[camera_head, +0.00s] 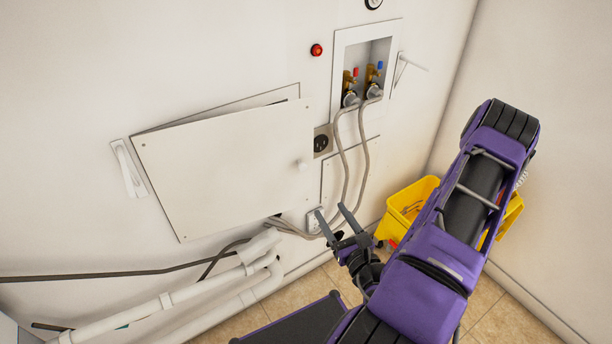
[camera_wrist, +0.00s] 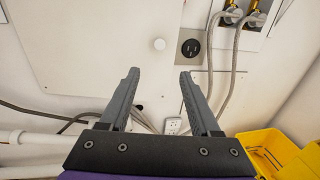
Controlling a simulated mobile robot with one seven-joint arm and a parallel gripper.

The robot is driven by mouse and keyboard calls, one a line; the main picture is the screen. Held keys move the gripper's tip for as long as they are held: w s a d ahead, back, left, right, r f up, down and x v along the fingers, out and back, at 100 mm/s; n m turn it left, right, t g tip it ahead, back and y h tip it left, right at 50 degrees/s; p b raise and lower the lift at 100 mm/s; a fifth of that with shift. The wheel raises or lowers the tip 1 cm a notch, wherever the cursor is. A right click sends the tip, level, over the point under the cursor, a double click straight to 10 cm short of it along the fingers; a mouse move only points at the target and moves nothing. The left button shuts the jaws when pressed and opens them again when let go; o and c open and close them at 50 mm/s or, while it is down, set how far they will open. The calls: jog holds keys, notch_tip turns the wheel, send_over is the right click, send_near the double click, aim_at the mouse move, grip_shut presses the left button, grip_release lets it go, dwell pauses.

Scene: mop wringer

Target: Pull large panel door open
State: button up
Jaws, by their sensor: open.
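The large panel door (camera_head: 222,170) is a white flat panel on the wall, standing slightly ajar, with a gap along its top edge.
Grey hoses (camera_head: 365,150) run down from the valve box (camera_head: 366,65) right of the panel. White pipes (camera_head: 165,300) run below the panel. A yellow mop bucket (camera_head: 405,205) stands on the floor behind my arm.

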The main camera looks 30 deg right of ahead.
aim_at(303, 169)
jog(key=w, duration=1.1)
jog(key=w+d, duration=0.1)
jog(key=w, duration=0.4)
jog(key=shift+w+d+b, duration=0.1)
jog(key=shift+w+b, duration=0.1)
jog(key=shift+b, duration=0.1)
grip_shut()
dwell(0.5)
